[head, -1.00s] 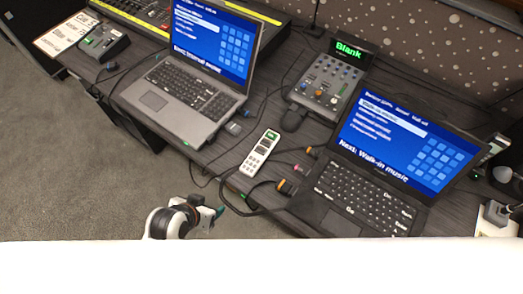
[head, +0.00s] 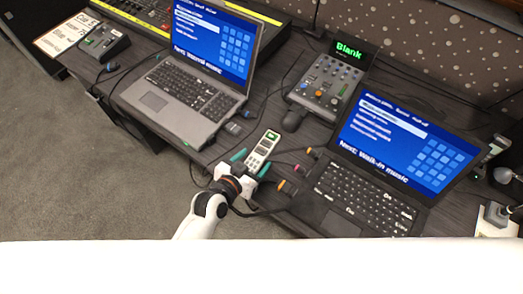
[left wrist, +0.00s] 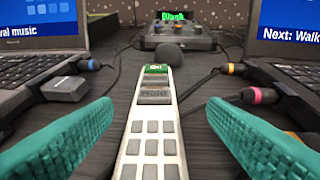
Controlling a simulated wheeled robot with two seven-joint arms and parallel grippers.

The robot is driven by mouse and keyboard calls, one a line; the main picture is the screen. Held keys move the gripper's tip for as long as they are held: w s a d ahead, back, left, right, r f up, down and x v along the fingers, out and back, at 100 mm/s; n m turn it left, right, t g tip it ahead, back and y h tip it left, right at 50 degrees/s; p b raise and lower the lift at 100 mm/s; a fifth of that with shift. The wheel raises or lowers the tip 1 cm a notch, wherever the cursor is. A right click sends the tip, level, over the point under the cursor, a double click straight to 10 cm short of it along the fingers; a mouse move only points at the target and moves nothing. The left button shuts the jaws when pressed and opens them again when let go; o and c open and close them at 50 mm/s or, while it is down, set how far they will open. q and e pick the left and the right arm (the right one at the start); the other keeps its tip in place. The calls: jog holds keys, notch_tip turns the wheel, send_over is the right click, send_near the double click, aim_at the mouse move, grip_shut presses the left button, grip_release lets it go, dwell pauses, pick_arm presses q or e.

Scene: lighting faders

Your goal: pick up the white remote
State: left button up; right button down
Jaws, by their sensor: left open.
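The white remote (head: 262,147) lies on the dark desk between the two laptops, its green-tipped end pointing away from me. My left gripper (head: 250,165) is open at the near end of the remote. Its teal fingers stand on either side of the remote, apart from it, in the left wrist view (left wrist: 155,135). The near end of the remote is cut off there and partly hidden by the gripper in the head view. My right gripper is not seen.
A grey laptop (head: 180,87) stands to the left and a black laptop (head: 365,195) to the right. A small mixer (head: 328,85) and a dark microphone head (head: 292,121) are behind. Cables with coloured plugs (head: 287,187) lie right of the remote; a small grey box (left wrist: 65,88) lies left.

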aim_at(260, 151)
pick_arm(q)
jog(key=x, duration=0.6)
jog(key=shift+w+a+r, duration=0.1)
jog(key=shift+w+a, duration=0.05)
jog(key=shift+w, duration=0.05)
jog(key=c, duration=1.1)
jog(key=shift+r, duration=0.1)
